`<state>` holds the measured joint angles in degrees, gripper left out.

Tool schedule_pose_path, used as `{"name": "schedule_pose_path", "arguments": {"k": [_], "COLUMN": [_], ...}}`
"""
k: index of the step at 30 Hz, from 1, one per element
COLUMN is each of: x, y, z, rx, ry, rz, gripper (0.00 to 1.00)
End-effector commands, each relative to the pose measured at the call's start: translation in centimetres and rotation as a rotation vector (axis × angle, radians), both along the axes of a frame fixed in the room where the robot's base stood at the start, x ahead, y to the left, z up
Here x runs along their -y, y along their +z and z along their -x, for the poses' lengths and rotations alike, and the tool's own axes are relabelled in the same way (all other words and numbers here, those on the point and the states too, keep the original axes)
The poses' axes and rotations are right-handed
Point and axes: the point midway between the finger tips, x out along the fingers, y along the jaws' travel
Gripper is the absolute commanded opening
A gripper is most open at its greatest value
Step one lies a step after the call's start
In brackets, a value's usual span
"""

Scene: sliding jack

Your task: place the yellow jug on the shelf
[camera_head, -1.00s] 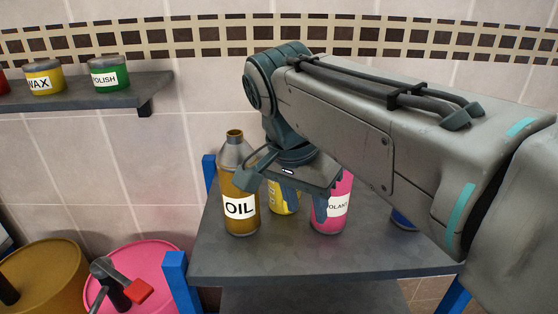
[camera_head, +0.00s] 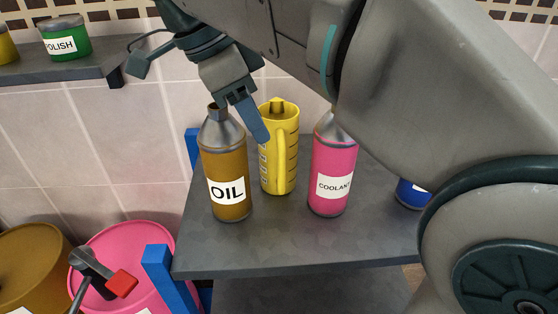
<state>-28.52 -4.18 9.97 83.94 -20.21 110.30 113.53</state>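The yellow jug (camera_head: 282,150) stands upright on the grey table, between the brown oil bottle (camera_head: 226,165) and the pink coolant bottle (camera_head: 333,165). Its handle side faces me. My gripper (camera_head: 257,128) points down at the jug's upper left, with a blue finger overlapping the jug's edge in the picture. Only one finger shows clearly, so whether it touches the jug, and how wide the gripper is, cannot be told. The grey wall shelf (camera_head: 70,80) is at the upper left, with a green polish tin (camera_head: 66,37) on it.
The table (camera_head: 285,250) has bare room in front of the bottles. A blue can (camera_head: 411,194) stands at the right, partly behind my arm. A yellow tin (camera_head: 6,46) is at the shelf's left. A pink drum (camera_head: 125,250) and a brown drum (camera_head: 28,262) stand lower left.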

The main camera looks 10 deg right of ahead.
Motion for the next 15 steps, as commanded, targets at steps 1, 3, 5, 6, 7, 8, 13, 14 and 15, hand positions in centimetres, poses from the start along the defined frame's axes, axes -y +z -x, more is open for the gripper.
{"name": "schedule_pose_path", "arguments": {"k": [1, 3, 5, 6, 7, 8, 13, 14, 15], "x": [0.4, 0.7, 1.0, 1.1, 1.2, 1.3, 1.6, 1.8, 2.0], "y": [-0.7, -1.5, -2.1, -2.4, -2.5, -2.6, -3.5, -3.8, -4.3], "z": [0.0, -0.1, -0.1, -0.2, -0.2, -0.2, -0.3, -0.3, -0.3], "rx": [0.000, 0.000, -0.001, 0.000, 0.000, 0.000, 0.000, -0.001, -0.002], "ry": [-0.002, -0.001, -0.002, -0.002, -0.002, -0.003, -0.003, -0.004, -0.004], "rz": [0.000, 0.001, 0.001, 0.000, -0.001, -0.001, -0.001, 0.000, 0.000], "gripper": [0.38, 0.38, 0.38, 0.38, 0.38, 0.38, 0.38, 0.38, 0.38]}}
